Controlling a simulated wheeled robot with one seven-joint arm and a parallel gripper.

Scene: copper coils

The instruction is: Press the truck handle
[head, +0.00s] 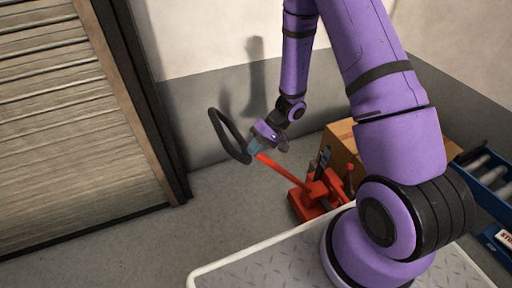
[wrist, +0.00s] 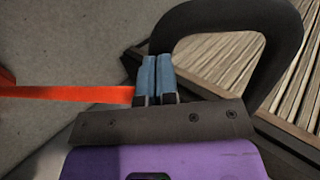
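The truck handle (head: 230,137) is a black loop at the upper end of a red bar (head: 283,172). The bar slopes down to the red base of the truck (head: 318,195) on the floor. My gripper (head: 255,147) is at the top of the bar, beside the loop. In the wrist view, its two blue fingers (wrist: 157,75) lie side by side, shut, with nothing visible between them. The loop (wrist: 228,14) arches beyond and right of them, and the red bar (wrist: 70,94) comes in from the left. Contact with the handle cannot be told.
A slatted shutter door (head: 75,110) with a dark frame stands at the left. Cardboard boxes (head: 343,138) are behind the truck, and a blue roller conveyor (head: 488,185) is at the right. A wall is close behind the handle. The floor at left is clear.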

